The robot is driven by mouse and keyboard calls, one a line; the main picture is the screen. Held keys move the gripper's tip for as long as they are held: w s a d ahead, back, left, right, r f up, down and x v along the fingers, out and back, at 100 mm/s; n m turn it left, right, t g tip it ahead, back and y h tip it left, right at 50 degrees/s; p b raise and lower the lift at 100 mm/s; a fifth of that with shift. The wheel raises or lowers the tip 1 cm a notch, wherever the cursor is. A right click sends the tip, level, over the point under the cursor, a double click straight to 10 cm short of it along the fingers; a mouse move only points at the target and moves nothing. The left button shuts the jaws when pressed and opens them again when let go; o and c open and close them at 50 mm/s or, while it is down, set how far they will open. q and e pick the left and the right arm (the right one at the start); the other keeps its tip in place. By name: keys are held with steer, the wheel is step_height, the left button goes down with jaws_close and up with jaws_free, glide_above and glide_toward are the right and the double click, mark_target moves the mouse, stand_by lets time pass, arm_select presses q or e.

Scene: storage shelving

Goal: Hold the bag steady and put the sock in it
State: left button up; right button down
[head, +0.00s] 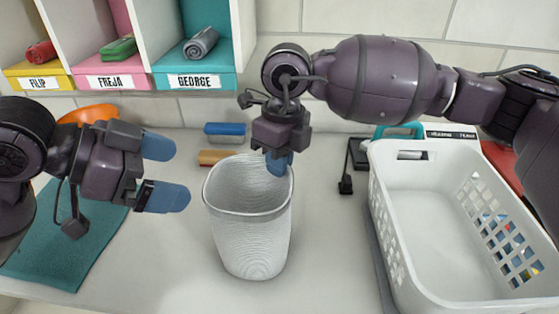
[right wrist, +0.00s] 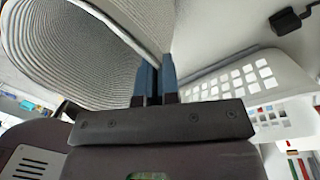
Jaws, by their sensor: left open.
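The bag (head: 250,235) is a white, ribbed, open-topped container standing upright mid-counter; it fills the upper left of the right wrist view (right wrist: 85,50). My right gripper (head: 278,163) is at its far right rim, fingers pointing down. In the right wrist view the fingers (right wrist: 156,80) are close together with the rim between them. My left gripper (head: 168,172) is open and empty, left of the bag and apart from it. No loose sock is clearly visible. Rolled cloths, red (head: 41,52), green (head: 118,48) and grey (head: 201,42), lie in the cubbies; I cannot tell whether they are socks.
A white laundry basket (head: 430,275) stands right of the bag. A teal cloth (head: 70,250) lies under my left arm, with an orange object (head: 88,114) behind it. A blue box (head: 225,129) and a wooden-looking brush (head: 214,157) lie behind the bag. The front counter is clear.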

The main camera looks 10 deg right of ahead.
steer(key=shift+a, duration=0.1)
steer(key=c, duration=1.3)
jaws_free()
steer(key=shift+o, duration=0.2)
